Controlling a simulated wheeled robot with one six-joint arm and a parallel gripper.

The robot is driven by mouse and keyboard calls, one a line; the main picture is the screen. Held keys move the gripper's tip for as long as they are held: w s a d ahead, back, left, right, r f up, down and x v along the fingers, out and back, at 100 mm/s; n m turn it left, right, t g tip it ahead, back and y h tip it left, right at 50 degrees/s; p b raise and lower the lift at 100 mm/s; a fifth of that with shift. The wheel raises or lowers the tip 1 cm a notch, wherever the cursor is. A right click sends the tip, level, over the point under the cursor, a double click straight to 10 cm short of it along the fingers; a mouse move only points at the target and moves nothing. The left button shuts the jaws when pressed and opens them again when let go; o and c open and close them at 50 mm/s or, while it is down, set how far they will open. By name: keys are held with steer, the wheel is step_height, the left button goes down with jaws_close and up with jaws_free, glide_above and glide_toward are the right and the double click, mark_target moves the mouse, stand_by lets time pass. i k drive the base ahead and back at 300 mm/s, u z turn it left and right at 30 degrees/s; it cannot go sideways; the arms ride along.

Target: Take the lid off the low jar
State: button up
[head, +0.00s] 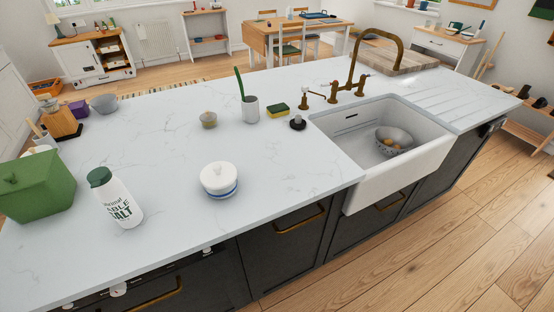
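A low white jar (219,188) with a blue band near its base stands upright on the white marble worktop, close to the front edge and left of the sink. Its white lid (219,174), with a small knob on top, sits on the jar. My gripper is not in view.
A salt container (117,200) and a green lidded box (37,186) stand left of the jar. Behind it are a small lidded pot (208,120), a white vase (250,109), a sponge (277,110) and a dark stopper (298,123). The sink (362,181) is to the right. Worktop around the jar is clear.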

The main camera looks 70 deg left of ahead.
mark_target(217, 175)
steer(key=i, duration=0.6)
steer(key=u, duration=4.4)
steer(key=k, duration=0.6)
steer(key=z, duration=0.25)
steer(key=i, duration=1.2)
